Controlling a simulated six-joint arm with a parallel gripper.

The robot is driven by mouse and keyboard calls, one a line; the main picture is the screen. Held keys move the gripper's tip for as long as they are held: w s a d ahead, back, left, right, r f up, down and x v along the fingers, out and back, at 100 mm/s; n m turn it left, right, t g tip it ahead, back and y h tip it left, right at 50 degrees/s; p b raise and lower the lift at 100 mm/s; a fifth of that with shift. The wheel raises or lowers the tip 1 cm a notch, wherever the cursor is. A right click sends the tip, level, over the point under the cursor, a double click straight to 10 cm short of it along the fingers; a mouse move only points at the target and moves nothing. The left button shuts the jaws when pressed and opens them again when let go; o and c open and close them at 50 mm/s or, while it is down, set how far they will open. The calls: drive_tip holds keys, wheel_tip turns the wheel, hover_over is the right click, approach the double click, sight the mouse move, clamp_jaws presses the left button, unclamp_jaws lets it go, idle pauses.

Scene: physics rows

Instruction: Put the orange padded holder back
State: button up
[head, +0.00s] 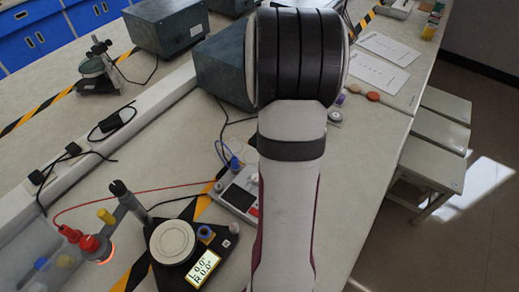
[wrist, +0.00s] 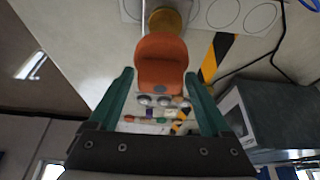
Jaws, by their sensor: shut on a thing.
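The orange padded holder (wrist: 160,65) shows in the wrist view between and just beyond the green fingers of my gripper (wrist: 160,100). My gripper is shut on it. Two small silver round parts show at the holder's near end. In the head view my own arm covers the middle of the picture and hides both the gripper and the holder. I cannot tell from these views how high the holder is above the bench.
White cards (head: 390,47) and small coloured discs (head: 373,96) lie on the right of the bench. A dark box (head: 222,70) stands beside my arm. A black device with a display (head: 203,268) stands front left, near a red cable. Stools (head: 440,130) stand at right.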

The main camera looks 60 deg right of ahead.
drive_tip(key=w+f, duration=0.2)
drive_tip(key=w, duration=0.1)
drive_tip(key=w+a+f, duration=0.1)
drive_tip(key=w+f, duration=0.1)
drive_tip(key=w, duration=0.1)
drive_tip(key=w+f, duration=0.2)
drive_tip(key=w, duration=0.2)
drive_tip(key=shift+a+f, duration=0.15)
drive_tip(key=shift+a, duration=0.15)
drive_tip(key=shift+w+f, duration=0.1)
drive_tip(key=shift+f, duration=1.85)
drive_tip(key=o, duration=1.2)
drive_tip(key=shift+f, duration=0.1)
